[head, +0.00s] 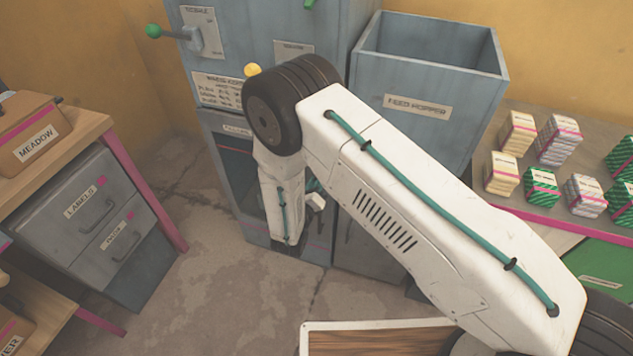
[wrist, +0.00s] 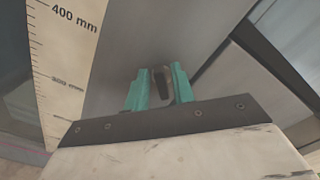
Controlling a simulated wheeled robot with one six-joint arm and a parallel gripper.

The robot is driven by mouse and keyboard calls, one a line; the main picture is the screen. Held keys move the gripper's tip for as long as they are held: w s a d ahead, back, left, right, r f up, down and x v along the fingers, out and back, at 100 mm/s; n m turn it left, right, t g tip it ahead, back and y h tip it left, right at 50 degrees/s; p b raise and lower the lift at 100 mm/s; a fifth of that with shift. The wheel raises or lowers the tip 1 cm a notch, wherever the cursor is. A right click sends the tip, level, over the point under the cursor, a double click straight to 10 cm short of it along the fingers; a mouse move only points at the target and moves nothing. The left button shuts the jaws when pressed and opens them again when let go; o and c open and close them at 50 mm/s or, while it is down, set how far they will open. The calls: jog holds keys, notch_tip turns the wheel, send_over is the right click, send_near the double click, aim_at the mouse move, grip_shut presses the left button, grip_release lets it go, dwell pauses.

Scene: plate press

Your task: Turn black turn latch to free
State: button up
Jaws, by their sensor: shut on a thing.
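The black turn latch (wrist: 161,86) shows in the wrist view as a dark, upright, rounded piece against a grey panel. My gripper (wrist: 159,92) has its teal fingers on either side of it, shut on it. The fingers hide part of the latch, and I cannot tell its turn angle for certain. In the head view my gripper (head: 313,186) is low at the front of the grey press (head: 227,128), mostly hidden behind my arm. The latch cannot be made out there.
A feed hopper (head: 425,105) stands right of the press. A shelf with several card stacks (head: 540,187) is at the right. Grey drawers (head: 90,220) under a wooden top are at the left. The floor (head: 190,265) between is clear. A millimetre scale (wrist: 65,70) runs beside the panel.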

jog(key=n, duration=0.9)
jog(key=shift+a+f, duration=0.15)
jog(key=shift+f, duration=0.25)
jog(key=shift+n, duration=0.3)
jog(key=o, duration=0.7)
jog(key=v, duration=0.7)
jog(key=shift+s+a, duration=0.15)
jog(key=shift+s, duration=0.15)
